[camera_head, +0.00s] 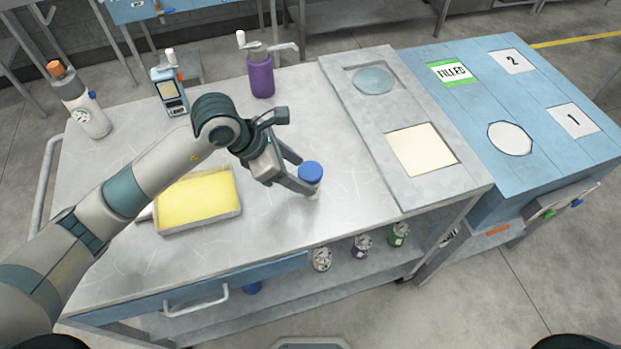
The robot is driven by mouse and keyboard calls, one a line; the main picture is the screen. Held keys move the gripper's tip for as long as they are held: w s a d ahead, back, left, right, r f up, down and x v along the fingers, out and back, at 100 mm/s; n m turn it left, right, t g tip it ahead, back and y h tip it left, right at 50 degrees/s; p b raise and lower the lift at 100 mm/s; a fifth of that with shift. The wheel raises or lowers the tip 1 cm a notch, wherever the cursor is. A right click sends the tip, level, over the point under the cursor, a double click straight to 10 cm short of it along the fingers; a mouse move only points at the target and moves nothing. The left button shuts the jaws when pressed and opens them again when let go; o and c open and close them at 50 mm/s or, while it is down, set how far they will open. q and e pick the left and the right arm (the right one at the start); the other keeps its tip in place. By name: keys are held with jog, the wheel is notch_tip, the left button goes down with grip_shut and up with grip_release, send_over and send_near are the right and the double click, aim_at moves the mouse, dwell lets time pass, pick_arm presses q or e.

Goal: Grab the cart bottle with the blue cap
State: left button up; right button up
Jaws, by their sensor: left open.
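The bottle with the blue cap (311,172) stands upright on the grey cart top (350,165), right of the yellow tray. Its lower body is partly hidden by my gripper's fingers. My left gripper (308,178) reaches in from the left, with its open fingers at the bottle, just below the cap. I cannot tell whether the fingers touch it. My right gripper is not in view.
A tray with a yellow pad (198,200) lies under my left arm. A blue table (545,75) stands at the right.

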pick_arm(q)
jog(key=shift+f, duration=0.1)
dwell(0.3)
jog(key=shift+w+d+f+p, duration=0.1)
jog(key=shift+d+f+p, duration=0.3)
jog(key=shift+p, duration=0.3)
jog(key=p+x, duration=0.1)
jog(key=x, duration=0.2)
jog(key=shift+w+p, duration=0.1)
jog(key=shift+p, duration=0.25)
jog(key=shift+d+f, duration=0.2)
jog(key=shift+f, duration=0.3)
jog(key=c, duration=0.9)
